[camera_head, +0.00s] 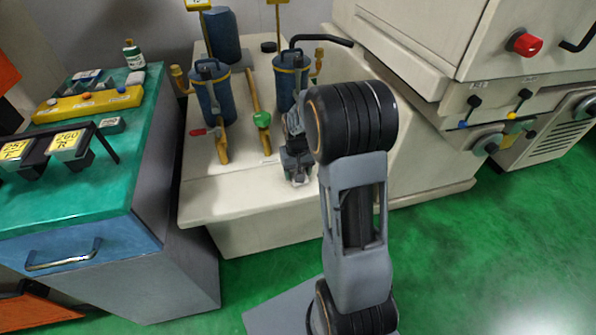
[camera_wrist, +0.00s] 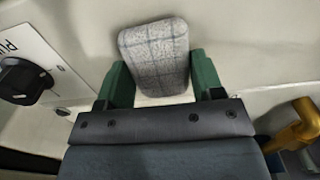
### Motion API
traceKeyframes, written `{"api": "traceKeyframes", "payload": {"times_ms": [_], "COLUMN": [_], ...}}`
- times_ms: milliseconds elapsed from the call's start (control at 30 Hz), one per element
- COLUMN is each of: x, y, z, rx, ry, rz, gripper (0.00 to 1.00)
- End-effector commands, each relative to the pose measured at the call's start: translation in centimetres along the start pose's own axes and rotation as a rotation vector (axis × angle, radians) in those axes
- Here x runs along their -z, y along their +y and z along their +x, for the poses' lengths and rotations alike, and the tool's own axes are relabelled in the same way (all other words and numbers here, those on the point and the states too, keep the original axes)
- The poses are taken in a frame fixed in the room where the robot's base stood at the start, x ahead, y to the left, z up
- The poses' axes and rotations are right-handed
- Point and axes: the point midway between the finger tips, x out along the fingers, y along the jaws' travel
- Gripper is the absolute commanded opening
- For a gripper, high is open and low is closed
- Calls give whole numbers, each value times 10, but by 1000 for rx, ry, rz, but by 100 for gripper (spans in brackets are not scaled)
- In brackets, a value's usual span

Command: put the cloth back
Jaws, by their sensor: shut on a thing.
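The cloth (camera_wrist: 154,48) is a grey checked pad with rounded corners, seen in the wrist view. My gripper (camera_wrist: 160,70) has its two green fingers on either side of the cloth and is shut on it. Behind the cloth is a plain cream surface; I cannot tell whether the cloth touches it. In the head view my gripper (camera_head: 297,172) is low over the cream filter unit (camera_head: 225,190), right of the green valve knob (camera_head: 263,119). The cloth is too small and covered there to make out clearly.
Blue canisters (camera_head: 211,95) and brass pipes stand on the cream unit. A dark knob (camera_wrist: 24,80) and a yellow pipe (camera_wrist: 297,122) flank my gripper. At left, a green-topped cabinet (camera_head: 130,130) bears a yellow tray (camera_head: 88,103) and a bottle (camera_head: 133,54). The cream unit's front left is clear.

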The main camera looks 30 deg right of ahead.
Motion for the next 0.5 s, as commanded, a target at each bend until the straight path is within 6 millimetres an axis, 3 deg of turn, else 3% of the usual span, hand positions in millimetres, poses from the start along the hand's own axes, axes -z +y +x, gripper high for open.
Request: {"api": "traceKeyframes", "payload": {"times_ms": [300, 333, 500], "x": [0, 0, 0], "y": [0, 0, 0], "z": [4, 4, 3], "rx": [0, 0, 0], "ry": [0, 0, 0], "rz": [0, 0, 0], "gripper": [39, 62, 78]}}
